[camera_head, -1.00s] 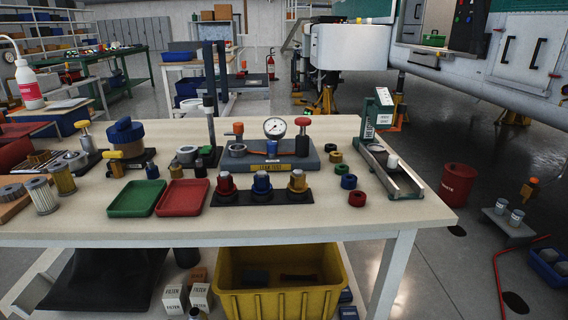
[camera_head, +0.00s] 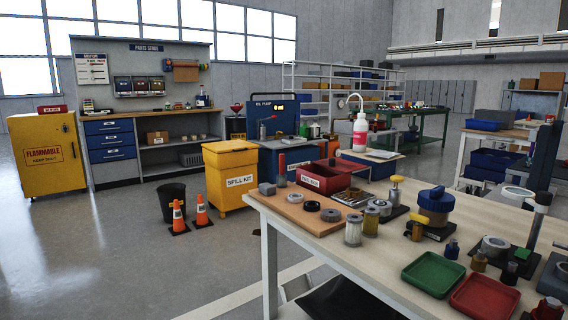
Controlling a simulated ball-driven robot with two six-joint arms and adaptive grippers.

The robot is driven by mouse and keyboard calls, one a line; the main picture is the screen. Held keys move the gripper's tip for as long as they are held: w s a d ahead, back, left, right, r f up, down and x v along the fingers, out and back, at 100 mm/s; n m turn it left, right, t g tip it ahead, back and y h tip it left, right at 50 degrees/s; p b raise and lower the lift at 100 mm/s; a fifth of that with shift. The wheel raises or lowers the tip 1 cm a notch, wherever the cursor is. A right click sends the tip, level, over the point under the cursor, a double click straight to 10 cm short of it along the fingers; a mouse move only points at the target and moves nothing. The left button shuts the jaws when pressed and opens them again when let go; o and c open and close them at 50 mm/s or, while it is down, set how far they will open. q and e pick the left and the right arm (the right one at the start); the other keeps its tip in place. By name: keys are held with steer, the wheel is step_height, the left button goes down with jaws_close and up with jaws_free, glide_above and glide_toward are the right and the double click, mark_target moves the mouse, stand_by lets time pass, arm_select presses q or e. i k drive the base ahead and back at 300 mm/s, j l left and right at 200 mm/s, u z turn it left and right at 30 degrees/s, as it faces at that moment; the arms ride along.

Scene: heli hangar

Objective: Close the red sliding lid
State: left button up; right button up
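A red box (camera_head: 312,181) with a small pale label stands at the far left end of the workbench. A flat dark red panel (camera_head: 342,165) shows at its upper right; I cannot tell whether this is the sliding lid. Just in front, a shallow open tray (camera_head: 352,197) holds small dark parts. How far the lid is open is too small to tell. Neither of my grippers is in view.
The workbench (camera_head: 335,249) carries a wooden board with rings (camera_head: 296,211), filters (camera_head: 353,231), a green tray (camera_head: 433,273) and a red tray (camera_head: 486,298). A yellow spill bin (camera_head: 231,178), cones (camera_head: 179,217) and a black bucket (camera_head: 173,203) stand left. Floor at left is open.

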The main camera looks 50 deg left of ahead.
mark_target(332, 162)
steer(key=u, duration=1.2)
steer(key=z, duration=0.4)
steer(key=i+j+z, duration=0.15)
steer(key=j+z, duration=0.2)
steer(key=i+j+z, duration=0.1)
steer(key=j+z, duration=0.15)
steer(key=z, duration=0.15)
steer(key=j+z, duration=0.35)
